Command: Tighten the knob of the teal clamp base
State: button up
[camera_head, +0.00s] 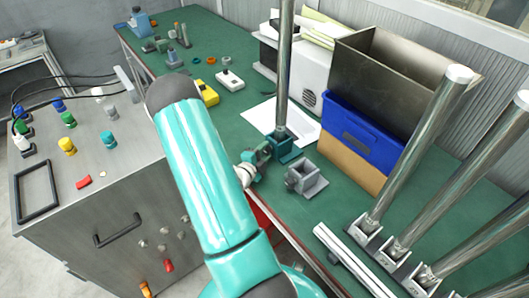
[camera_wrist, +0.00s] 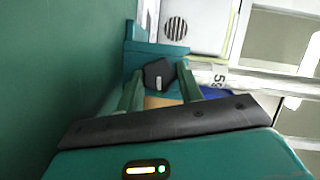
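The teal clamp base (camera_head: 281,145) stands on the green bench with a tall metal pole (camera_head: 284,70) upright in it. In the wrist view the teal clamp base (camera_wrist: 150,50) is straight ahead, with its dark knob (camera_wrist: 158,74) facing me. My gripper (camera_head: 262,152) is at the near left side of the base. In the wrist view my gripper (camera_wrist: 160,88) has its two green fingers apart, one on each side of the knob. Small gaps show between fingers and knob, so it looks open. My gripper and wrist hide the knob in the head view.
A grey clamp base (camera_head: 306,180) stands empty close to the right. A blue bin (camera_head: 362,132) and a metal box (camera_head: 395,75) are behind it. Several poles in a rack (camera_head: 375,262) stand at right. White paper (camera_head: 262,115) lies behind the teal base.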

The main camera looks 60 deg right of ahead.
jog(key=o, duration=0.4)
jog(key=shift+c, duration=0.2)
jog(key=w+a+r, duration=0.1)
jog(key=a, duration=1.2)
jog(key=shift+w+a+r, duration=0.15)
jog(key=shift+a+r, duration=0.15)
jog(key=shift+r, duration=0.05)
